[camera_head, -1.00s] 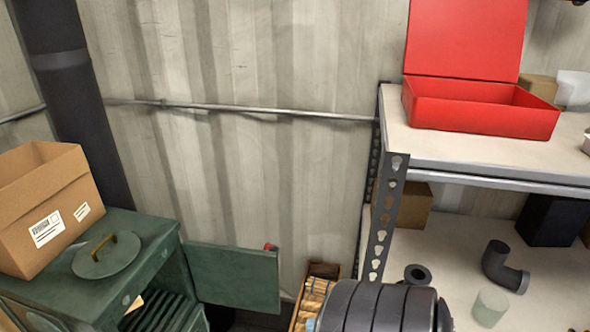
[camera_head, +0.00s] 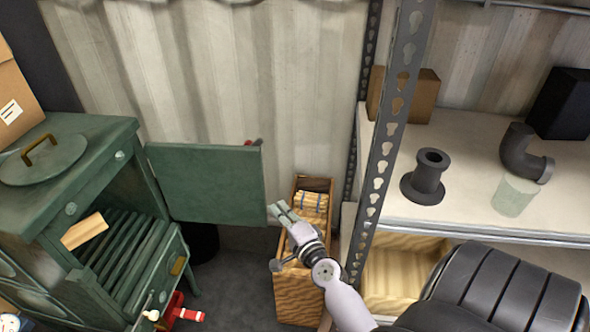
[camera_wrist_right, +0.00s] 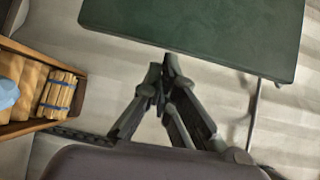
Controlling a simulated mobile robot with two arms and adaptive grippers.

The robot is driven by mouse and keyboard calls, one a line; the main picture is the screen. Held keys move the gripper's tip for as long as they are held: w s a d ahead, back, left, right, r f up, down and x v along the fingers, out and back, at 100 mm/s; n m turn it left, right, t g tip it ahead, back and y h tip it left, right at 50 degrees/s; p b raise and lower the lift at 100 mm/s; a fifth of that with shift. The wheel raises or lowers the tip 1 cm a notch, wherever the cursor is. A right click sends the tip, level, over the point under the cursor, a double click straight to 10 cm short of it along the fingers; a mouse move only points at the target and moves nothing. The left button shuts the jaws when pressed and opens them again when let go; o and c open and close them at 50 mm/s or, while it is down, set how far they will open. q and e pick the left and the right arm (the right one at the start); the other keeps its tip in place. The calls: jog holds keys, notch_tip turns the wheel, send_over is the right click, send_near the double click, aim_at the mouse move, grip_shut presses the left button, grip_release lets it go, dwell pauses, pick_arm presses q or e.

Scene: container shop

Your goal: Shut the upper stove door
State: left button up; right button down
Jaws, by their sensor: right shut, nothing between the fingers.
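The green stove (camera_head: 85,135) stands at the left in the head view. Its upper door (camera_head: 207,184) is swung wide open to the right, with a red knob at its top right edge. The opening shows dark slats and a piece of wood (camera_head: 84,231). My right gripper (camera_head: 275,209) is shut and empty, just right of the door's free edge; I cannot tell if it touches. In the right wrist view the door (camera_wrist_right: 195,30) lies beyond the shut fingertips (camera_wrist_right: 163,68). My left gripper is not in view.
A wooden crate with bundled sticks (camera_head: 297,290) stands below and behind my right gripper. A metal shelf post (camera_head: 388,130) and a shelf with pipe pieces (camera_head: 425,177) are to the right. A red item (camera_head: 180,311) lies low by the stove. A cardboard box (camera_head: 15,95) sits on the stove.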

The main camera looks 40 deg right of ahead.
jog(key=d+r+x, duration=0.1)
jog(key=x, duration=0.8)
jog(key=shift+w+d+r+m, duration=0.25)
jog(key=shift+d+r+m, duration=0.05)
jog(key=shift+d+m, duration=0.1)
jog(key=shift+s, duration=0.1)
